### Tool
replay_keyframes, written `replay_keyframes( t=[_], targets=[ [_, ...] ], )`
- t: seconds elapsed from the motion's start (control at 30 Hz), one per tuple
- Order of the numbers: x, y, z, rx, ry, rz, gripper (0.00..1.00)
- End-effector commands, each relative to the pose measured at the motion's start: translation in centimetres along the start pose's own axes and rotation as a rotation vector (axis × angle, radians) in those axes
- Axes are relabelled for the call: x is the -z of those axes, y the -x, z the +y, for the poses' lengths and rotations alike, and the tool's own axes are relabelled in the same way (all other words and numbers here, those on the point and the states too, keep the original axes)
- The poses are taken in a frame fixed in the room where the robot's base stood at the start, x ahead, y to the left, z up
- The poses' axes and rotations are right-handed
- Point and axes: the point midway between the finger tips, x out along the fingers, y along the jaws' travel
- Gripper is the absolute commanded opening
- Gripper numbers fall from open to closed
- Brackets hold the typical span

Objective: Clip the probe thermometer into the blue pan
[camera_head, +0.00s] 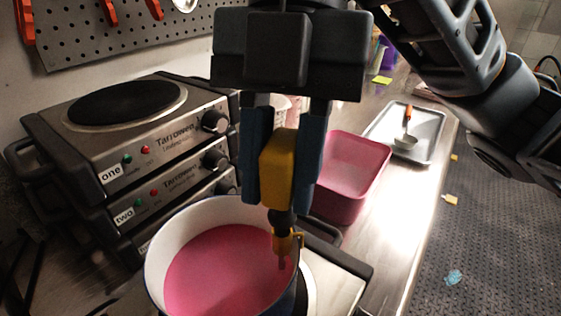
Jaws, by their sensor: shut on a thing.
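The probe thermometer (278,157) has a yellow body, a dark neck and a yellow clip part at its lower end. My gripper (281,195) is shut on its yellow body, one blue finger on each side, and holds it roughly upright, head up. The pan (165,240) has a white inside, a dark blue outer wall at its right and pink liquid (225,270) in it. The thermometer's lower end shows against the pan's right inner wall, close to the rim. I cannot tell whether the clip grips the rim or whether the tip touches the liquid.
The pan stands on a hotplate (338,275) at the front. Stacked hotplates (140,165) stand at the left below a pegboard (110,45) with red tools. A pink tub (352,180) is close behind the pan. A grey tray (430,150) with a ladle (406,130) lies farther right.

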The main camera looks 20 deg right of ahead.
Motion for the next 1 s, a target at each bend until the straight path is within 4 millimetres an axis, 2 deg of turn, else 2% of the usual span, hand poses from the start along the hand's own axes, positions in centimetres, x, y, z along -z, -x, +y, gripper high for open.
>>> replay_keyframes(
  t=[0.8, 0.83, 1.0],
  targets=[
    [-0.5, -1.2, 0.0, 0.0, 0.0, 0.0, 0.0],
    [-0.5, -1.2, 0.0, 0.0, 0.0, 0.0, 0.31],
    [-0.5, -1.2, 0.0, 0.0, 0.0, 0.0, 0.47]
  ],
)
